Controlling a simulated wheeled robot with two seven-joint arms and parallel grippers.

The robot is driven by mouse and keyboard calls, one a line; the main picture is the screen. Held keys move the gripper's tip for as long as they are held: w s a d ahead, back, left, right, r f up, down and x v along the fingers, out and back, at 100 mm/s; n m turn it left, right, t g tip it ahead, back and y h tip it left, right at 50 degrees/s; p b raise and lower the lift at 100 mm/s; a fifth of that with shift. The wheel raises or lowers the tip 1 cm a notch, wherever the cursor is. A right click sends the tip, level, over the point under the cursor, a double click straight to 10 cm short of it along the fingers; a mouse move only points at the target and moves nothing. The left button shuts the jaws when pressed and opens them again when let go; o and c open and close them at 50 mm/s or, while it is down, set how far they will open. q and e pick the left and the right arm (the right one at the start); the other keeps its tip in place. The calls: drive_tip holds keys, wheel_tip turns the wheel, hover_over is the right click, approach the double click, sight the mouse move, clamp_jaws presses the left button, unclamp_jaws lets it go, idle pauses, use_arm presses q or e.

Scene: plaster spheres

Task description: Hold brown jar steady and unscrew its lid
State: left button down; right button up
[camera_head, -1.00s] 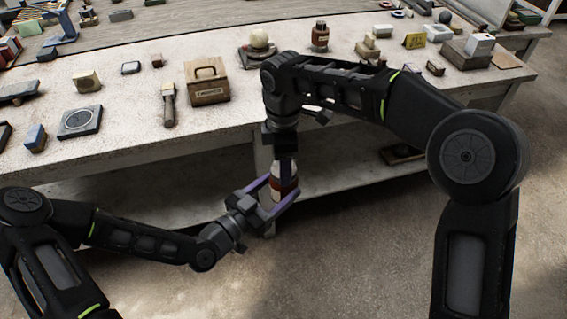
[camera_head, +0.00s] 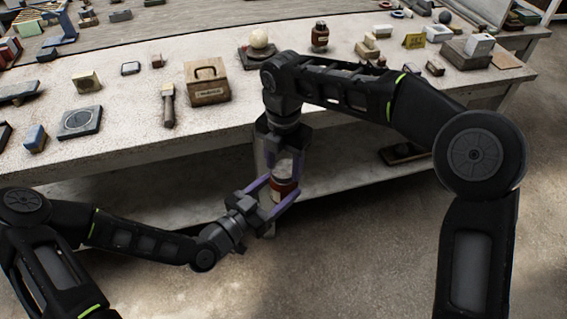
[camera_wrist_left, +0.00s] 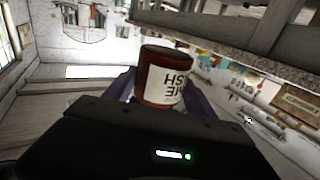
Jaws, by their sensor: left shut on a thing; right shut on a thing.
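A small brown-red jar (camera_head: 287,187) with a pale label is held in the air in front of the table. My left gripper (camera_head: 284,203) is shut around its body from the lower left. My right gripper (camera_head: 284,165) points down from above, its fingers on either side of the pale top of the jar, where the lid is; it is shut on that lid. In the left wrist view the brown jar (camera_wrist_left: 160,78) shows between my left fingers, its label lettering upside down. My right gripper cannot be made out there.
The long white table (camera_head: 130,125) stands just behind the jar, with a lower shelf (camera_head: 350,175). A wooden box (camera_head: 207,85), a brush (camera_head: 168,105), a white sphere on a stand (camera_head: 258,42) and another brown bottle (camera_head: 320,36) stand on it. The floor in front is clear.

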sight(284, 168)
drive_tip(key=shift+r, duration=0.15)
drive_tip(key=shift+r, duration=0.95)
drive_tip(key=shift+r, duration=0.1)
drive_tip(key=shift+r, duration=1.95)
use_arm(q)
drive_tip(key=shift+r, duration=0.15)
